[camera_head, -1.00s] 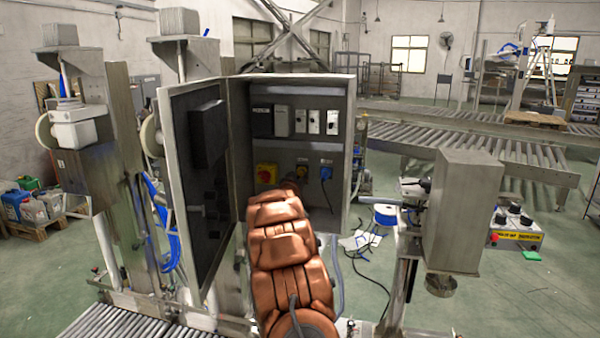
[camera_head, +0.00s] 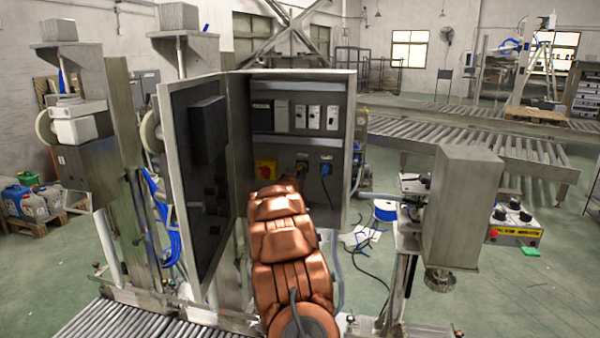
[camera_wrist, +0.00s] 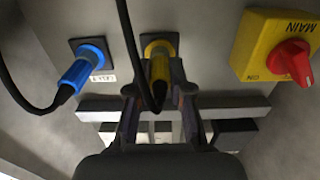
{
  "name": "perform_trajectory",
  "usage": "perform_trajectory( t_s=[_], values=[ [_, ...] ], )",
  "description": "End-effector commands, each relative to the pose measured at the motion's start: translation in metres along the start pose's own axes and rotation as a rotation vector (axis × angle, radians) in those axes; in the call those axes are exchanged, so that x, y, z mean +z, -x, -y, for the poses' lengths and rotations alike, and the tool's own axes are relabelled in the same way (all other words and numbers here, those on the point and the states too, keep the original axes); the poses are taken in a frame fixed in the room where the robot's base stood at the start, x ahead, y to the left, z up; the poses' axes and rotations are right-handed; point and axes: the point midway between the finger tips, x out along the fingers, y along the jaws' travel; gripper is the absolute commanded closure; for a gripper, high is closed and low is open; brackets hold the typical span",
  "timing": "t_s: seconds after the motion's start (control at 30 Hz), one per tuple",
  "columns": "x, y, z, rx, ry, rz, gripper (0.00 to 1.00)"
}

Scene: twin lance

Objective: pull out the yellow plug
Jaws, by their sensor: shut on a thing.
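The yellow plug (camera_wrist: 160,56) is in the wrist view at the upper middle, at its dark square socket in the grey panel. A black cable loops over its near end. My gripper (camera_wrist: 158,92) has one finger on each side of the plug's near end and is shut on it. The contact itself is partly hidden by the cable and the fingers.
A blue plug (camera_wrist: 82,72) with a black cable sits left of the yellow one in the wrist view. A yellow switch box with a red knob (camera_wrist: 290,62) is on the right. The open cabinet door (camera_head: 205,190) stands left of my arm.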

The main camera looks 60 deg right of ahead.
Motion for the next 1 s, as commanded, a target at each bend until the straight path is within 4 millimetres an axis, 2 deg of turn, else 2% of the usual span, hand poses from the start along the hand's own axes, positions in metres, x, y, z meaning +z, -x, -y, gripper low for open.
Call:
perform_trajectory(
  t_s=[1.0],
  values=[
    [-0.001, 0.012, 0.0, 0.0, 0.0, -0.001, 1.0]
  ],
)
